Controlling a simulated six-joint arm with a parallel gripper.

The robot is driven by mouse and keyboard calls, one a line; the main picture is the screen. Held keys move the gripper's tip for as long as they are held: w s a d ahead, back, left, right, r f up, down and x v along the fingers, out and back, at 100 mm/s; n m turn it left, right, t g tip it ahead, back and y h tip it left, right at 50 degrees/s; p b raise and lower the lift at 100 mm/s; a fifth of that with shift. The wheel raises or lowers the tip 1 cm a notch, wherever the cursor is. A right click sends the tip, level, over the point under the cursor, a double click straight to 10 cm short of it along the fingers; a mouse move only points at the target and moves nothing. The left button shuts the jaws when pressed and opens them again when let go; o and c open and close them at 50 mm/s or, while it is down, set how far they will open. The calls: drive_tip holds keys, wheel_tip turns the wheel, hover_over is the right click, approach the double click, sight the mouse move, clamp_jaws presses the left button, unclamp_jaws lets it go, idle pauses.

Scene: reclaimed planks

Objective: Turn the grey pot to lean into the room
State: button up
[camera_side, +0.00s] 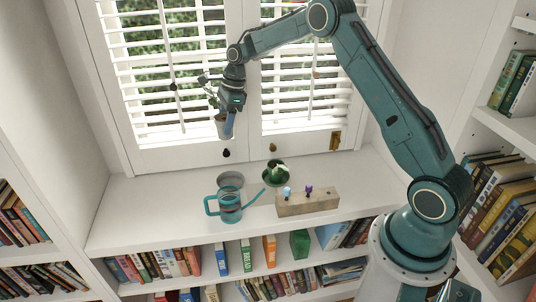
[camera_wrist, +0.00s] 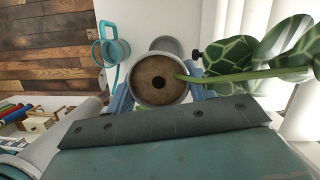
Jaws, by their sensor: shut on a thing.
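The grey pot (camera_side: 220,130) hangs in the air in front of the window, above the white sill. It also shows in the wrist view (camera_wrist: 143,94), from above, with brown soil and a dark spot at its middle. My gripper (camera_side: 229,122) is shut on the pot, with a blue finger on either side of it in the wrist view. The plant's green stem (camera_wrist: 215,77) leans over the rim to the right in the wrist view, toward the window side. Its patterned leaves (camera_wrist: 232,54) spread there. A grey round saucer (camera_side: 230,178) sits on the sill below.
A teal watering can (camera_side: 210,207) stands in front of the saucer, its spout pointing right. A dark green pot (camera_side: 266,178) with a small plant is to the right. A wooden block (camera_side: 307,205) with small coloured tools is near the front edge. The sill's left end is clear.

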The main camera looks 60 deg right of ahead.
drive_tip(key=shift+r, duration=1.3)
drive_tip(key=f+n, duration=0.1)
drive_tip(key=f, duration=0.5)
drive_tip(key=f+n, duration=0.1)
drive_tip(key=f, duration=0.5)
drive_tip(key=f+n, duration=0.2)
drive_tip(key=f, duration=0.5)
drive_tip(key=shift+w+d+f+g+y, duration=0.1)
drive_tip(key=shift+w+g+y, duration=0.1)
drive_tip(key=shift+g+y, duration=0.2)
drive_tip(key=shift+f, duration=0.2)
drive_tip(key=shift+f, duration=1.35)
